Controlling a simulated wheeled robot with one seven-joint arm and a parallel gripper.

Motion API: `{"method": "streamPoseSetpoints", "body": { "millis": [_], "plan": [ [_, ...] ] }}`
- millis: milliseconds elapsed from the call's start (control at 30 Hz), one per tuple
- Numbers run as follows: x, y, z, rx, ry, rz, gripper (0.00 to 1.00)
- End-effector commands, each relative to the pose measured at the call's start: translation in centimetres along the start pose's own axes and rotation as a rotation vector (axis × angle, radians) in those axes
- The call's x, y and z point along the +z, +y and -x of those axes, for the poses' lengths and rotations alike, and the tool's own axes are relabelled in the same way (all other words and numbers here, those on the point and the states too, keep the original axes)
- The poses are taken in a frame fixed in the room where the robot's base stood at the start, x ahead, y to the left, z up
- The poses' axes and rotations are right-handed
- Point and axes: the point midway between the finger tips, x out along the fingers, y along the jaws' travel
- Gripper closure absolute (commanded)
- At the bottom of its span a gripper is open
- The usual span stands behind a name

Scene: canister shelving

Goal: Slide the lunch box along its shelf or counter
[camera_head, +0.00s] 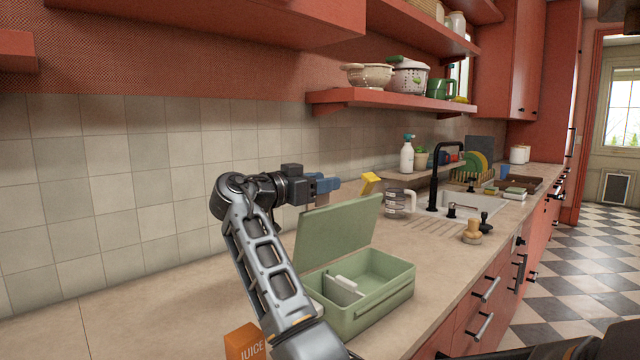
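The lunch box (376,312) is a pale green box on the beige counter, with its lid (338,238) raised at the back. A small white divider or insert shows inside it. My arm comes up from the bottom and hides part of its left end. My gripper (332,185), with blue fingers, is above and behind the raised lid, pointing right. It appears apart from the box. Its fingers are seen side-on, so their opening is unclear.
An orange juice carton (244,343) stands at the front left, beside my arm. A glass jug (398,203), a wooden-handled brush (472,232) and the sink (470,205) lie to the right. The tiled wall (120,180) bounds the back; the counter at left is clear.

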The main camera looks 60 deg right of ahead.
Motion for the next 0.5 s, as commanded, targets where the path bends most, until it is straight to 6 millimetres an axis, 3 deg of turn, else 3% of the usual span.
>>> {"method": "streamPoseSetpoints", "body": {
  "millis": [200, 500],
  "plan": [
    [0.00, -0.01, 0.01, 0.000, 0.000, -0.001, 0.33],
    [0.05, -0.04, 0.30, -0.002, 0.000, -0.001, 0.31]
  ]
}}
